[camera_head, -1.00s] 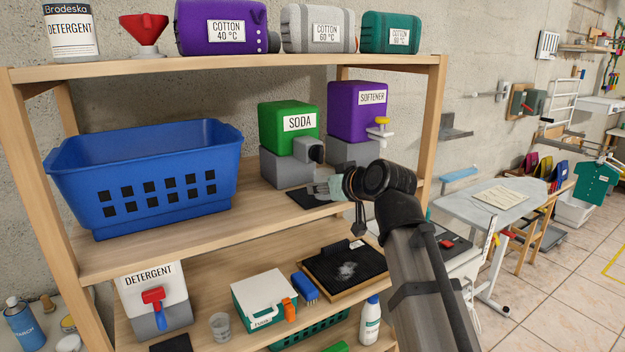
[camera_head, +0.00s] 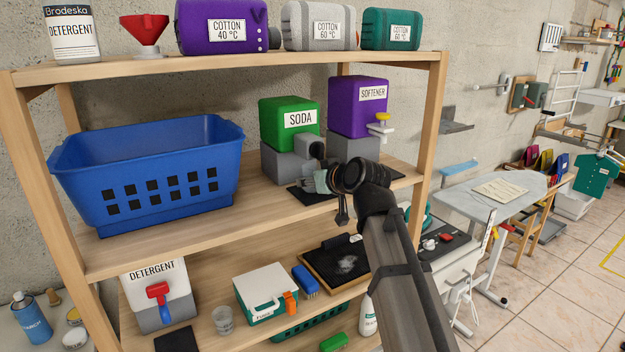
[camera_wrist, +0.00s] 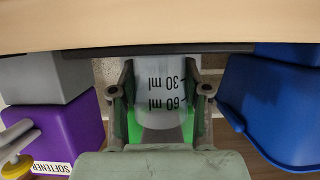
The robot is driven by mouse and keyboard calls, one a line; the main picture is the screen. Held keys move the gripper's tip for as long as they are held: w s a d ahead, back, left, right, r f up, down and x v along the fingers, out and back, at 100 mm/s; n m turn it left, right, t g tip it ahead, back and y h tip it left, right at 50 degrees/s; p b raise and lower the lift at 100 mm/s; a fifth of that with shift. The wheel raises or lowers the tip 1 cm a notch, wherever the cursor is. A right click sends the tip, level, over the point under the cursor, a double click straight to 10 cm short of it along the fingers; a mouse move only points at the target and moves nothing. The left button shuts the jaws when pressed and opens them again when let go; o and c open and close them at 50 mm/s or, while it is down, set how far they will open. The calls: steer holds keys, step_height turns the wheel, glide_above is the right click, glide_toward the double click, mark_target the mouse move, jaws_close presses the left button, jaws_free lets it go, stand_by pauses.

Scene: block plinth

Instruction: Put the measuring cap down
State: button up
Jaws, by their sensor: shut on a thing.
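The measuring cap (camera_wrist: 166,88) is a pale, clear cup with 30 ml and 60 ml marks. In the wrist view it sits between the two fingers of my gripper (camera_wrist: 161,106), which is shut on it; the marks read upside down there. In the head view my gripper (camera_head: 322,181) is at the middle shelf, in front of the grey soda dispenser (camera_head: 284,168) and above a dark mat (camera_head: 308,197). The cap cannot be made out clearly in that view, so its gap to the mat cannot be told.
The green soda container (camera_head: 285,126) and purple softener container (camera_head: 355,105) stand behind my gripper. A blue basket (camera_head: 150,165) fills the shelf's left side. The shelf front (camera_head: 210,228) between basket and mat is clear. The upper shelf board (camera_head: 230,64) runs overhead.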

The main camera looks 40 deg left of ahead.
steer(key=shift+f, duration=0.2)
steer(key=o, duration=0.9)
